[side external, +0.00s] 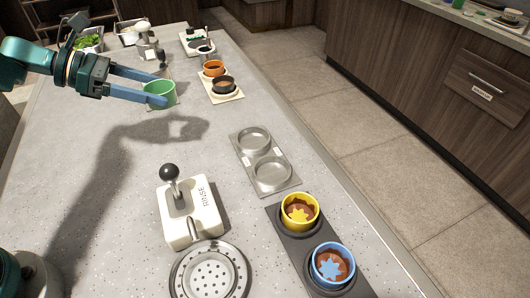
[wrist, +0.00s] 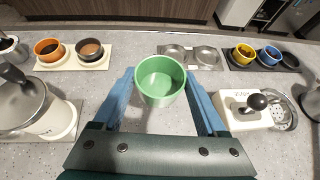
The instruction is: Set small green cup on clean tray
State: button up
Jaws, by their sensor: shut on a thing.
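The small green cup (side external: 160,94) is upright and empty between the two blue fingers of my gripper (side external: 166,88). It appears raised above the counter, with its shadow set apart from it. In the wrist view the green cup (wrist: 161,82) sits between the fingertips of my gripper (wrist: 161,90), which is shut on it. A grey tray (side external: 262,157) with two empty round wells lies on the counter, to the right of and nearer than the cup. The tray also shows beyond the cup in the wrist view (wrist: 190,56). No label naming a clean tray is readable.
A dark tray (side external: 273,216) holds a yellow cup (side external: 300,212) and a blue cup (side external: 333,265). A white rinse station (side external: 190,226) with a black-knobbed lever stands nearer. A pale tray (side external: 232,96) holds orange and black cups. Counter between my gripper and the grey tray is clear.

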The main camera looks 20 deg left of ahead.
jog(key=d+f+m+g, duration=0.1)
jog(key=d+f, duration=0.1)
jog(key=d, duration=0.5)
jog(key=d+f+m+g+h, duration=0.1)
jog(key=d+f, duration=0.1)
jog(key=d, duration=0.6)
jog(key=d+f+m, duration=0.1)
jog(key=d+f, duration=0.1)
jog(key=d, duration=0.5)
jog(key=shift+d+f+g+h, duration=0.3)
jog(key=shift+d+g, duration=0.05)
jog(key=shift+g, duration=0.05)
jog(key=shift+d+f, duration=0.15)
jog(key=shift+f, duration=1.95)
